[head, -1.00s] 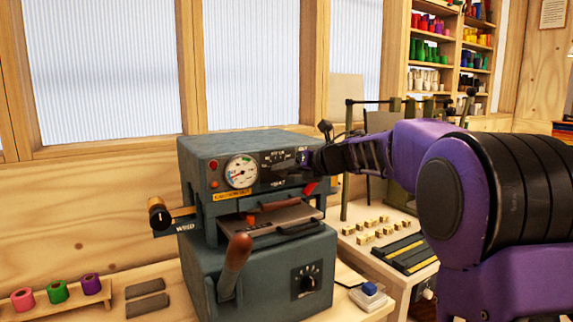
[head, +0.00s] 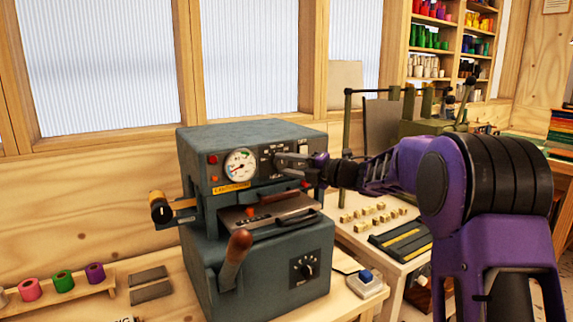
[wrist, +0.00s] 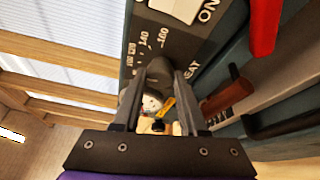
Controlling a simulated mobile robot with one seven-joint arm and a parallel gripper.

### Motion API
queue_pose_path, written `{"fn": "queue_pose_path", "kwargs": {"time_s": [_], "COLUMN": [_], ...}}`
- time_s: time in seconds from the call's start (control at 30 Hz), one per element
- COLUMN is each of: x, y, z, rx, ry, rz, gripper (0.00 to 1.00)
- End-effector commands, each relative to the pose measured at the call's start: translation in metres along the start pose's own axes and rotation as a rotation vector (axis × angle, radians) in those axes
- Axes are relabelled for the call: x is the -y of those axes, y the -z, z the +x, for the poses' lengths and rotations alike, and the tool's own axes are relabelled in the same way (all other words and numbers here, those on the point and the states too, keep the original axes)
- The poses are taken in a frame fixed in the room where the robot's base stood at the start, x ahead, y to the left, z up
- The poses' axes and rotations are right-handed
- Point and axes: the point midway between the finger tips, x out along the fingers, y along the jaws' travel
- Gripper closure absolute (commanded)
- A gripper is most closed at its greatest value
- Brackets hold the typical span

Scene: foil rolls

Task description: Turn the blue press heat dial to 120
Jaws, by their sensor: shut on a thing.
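The blue-grey press (head: 250,137) stands on the bench in the head view, with a white round gauge (head: 239,166) on its front panel. My gripper (head: 288,161) reaches in from the right and is at the heat dial, right of the gauge. In the wrist view the grey heat dial (wrist: 158,68) sits between the two fingers of my gripper (wrist: 157,84), which is shut on it. The marks 140 and 160 and part of the word HEAT show beside the dial. I cannot read which mark the dial points to.
A white switch (wrist: 178,8) marked ON is close to the dial. A red lever (wrist: 264,25) sticks out nearby. Below the panel are the press plate (head: 285,207), a brown-handled lever (head: 236,255) and a lower dial (head: 303,267). Small blocks lie on the right-hand table.

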Motion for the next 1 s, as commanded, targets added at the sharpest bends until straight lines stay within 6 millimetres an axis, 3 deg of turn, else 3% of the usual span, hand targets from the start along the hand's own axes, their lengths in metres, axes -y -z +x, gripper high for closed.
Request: {"fn": "queue_pose_path", "kwargs": {"time_s": [0.5,1.0], "x": [0.0035,0.003], "y": [0.0011,0.0013], "z": [0.0004,0.0005], "rx": [0.01,0.012], "ry": [-0.126,-0.146], "rz": [0.3,0.351], "gripper": [1.0,1.0]}}
